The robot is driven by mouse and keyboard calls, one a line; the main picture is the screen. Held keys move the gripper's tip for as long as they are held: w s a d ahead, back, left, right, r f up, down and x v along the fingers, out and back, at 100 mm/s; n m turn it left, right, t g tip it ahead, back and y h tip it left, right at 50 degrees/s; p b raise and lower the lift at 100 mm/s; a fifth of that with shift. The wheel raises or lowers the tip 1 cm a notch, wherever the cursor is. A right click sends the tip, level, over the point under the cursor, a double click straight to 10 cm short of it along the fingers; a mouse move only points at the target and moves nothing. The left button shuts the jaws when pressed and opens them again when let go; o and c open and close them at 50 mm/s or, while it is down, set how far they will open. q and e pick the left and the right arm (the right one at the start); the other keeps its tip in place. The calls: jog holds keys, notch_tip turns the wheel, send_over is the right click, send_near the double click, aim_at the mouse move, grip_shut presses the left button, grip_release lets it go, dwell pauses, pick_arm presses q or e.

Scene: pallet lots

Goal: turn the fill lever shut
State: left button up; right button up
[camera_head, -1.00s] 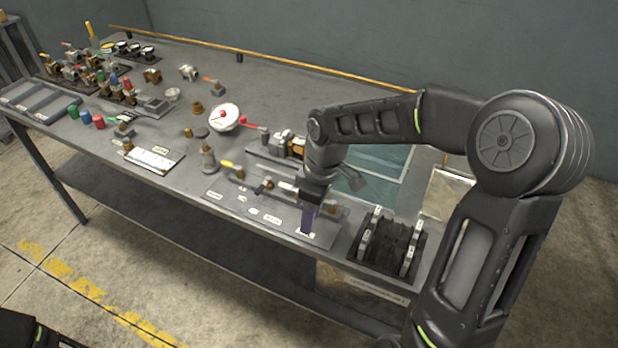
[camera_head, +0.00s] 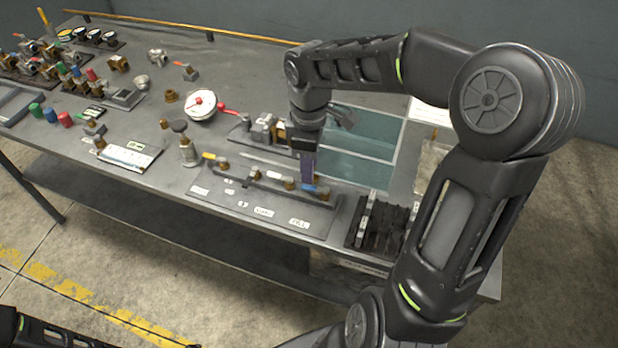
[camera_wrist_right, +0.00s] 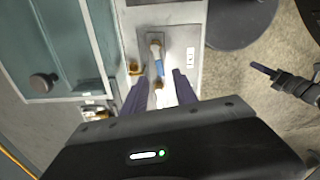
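The fill lever is blue (camera_head: 315,189) and sits at the right end of a valve row on a grey board (camera_head: 325,214), behind a white label reading FILL (camera_head: 299,223). In the right wrist view the blue lever (camera_wrist_right: 159,68) lies between the fingertips, with a brass fitting beside it. My right gripper (camera_head: 308,172) points down just behind the lever in the head view. Its two purple fingers (camera_wrist_right: 158,88) stand apart, one on each side of the lever, and I see no contact. My left gripper is out of view.
A yellow lever (camera_head: 209,156) marks the left end of the row. A black rack (camera_head: 383,222) stands right of the board. A teal-bottomed tray (camera_head: 345,165) lies behind the gripper.

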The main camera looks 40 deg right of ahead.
aim_at(309, 187)
notch_tip(309, 187, down, 6)
jog(key=shift+r, duration=0.25)
grip_shut()
dwell(0.3)
